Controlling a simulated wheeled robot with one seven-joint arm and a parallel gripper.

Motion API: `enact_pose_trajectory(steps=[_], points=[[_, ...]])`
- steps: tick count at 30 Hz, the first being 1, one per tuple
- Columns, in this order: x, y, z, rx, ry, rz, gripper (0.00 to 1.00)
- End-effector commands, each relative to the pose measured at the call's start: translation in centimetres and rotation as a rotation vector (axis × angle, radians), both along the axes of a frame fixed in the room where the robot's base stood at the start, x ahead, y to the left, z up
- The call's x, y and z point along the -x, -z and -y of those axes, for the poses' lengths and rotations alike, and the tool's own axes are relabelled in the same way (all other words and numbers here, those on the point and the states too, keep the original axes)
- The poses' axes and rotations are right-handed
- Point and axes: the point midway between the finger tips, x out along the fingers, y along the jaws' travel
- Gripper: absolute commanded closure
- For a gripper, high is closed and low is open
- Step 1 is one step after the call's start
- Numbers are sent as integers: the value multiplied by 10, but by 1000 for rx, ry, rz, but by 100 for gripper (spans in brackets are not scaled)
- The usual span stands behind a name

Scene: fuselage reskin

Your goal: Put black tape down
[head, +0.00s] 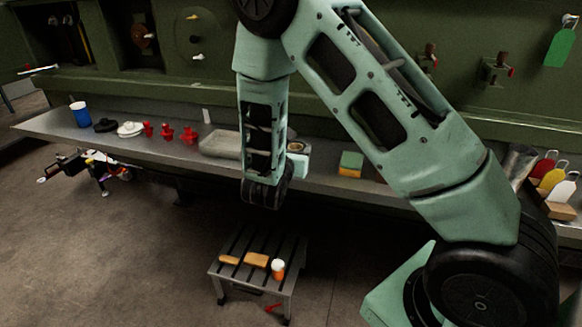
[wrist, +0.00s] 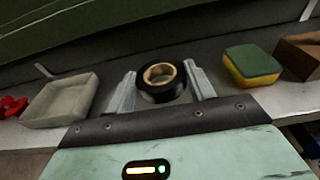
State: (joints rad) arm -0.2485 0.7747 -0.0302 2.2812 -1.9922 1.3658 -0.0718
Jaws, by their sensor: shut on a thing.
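The black tape (wrist: 161,83) is a black roll with a tan core, seen in the wrist view. It sits between the two grey fingers of my gripper (wrist: 162,88), which is shut on it. Behind it is the grey metal bench (head: 330,176). I cannot tell whether the tape touches the bench top. In the head view my arm hides much of the gripper area.
A pale grey tray (wrist: 62,100) lies left of the tape, and a green and yellow sponge (wrist: 252,65) lies right. Red parts (head: 188,135), a white disc (head: 130,129) and a blue cup (head: 79,114) stand farther left. A slatted stool (head: 233,277) stands in front.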

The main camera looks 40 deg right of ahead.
Motion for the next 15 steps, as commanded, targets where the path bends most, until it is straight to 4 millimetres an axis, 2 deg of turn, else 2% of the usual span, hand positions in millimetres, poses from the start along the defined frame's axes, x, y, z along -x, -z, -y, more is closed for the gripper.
enact_pose_trajectory(steps=[15], points=[[0, 55, 0, 0, 0, -1, 68]])
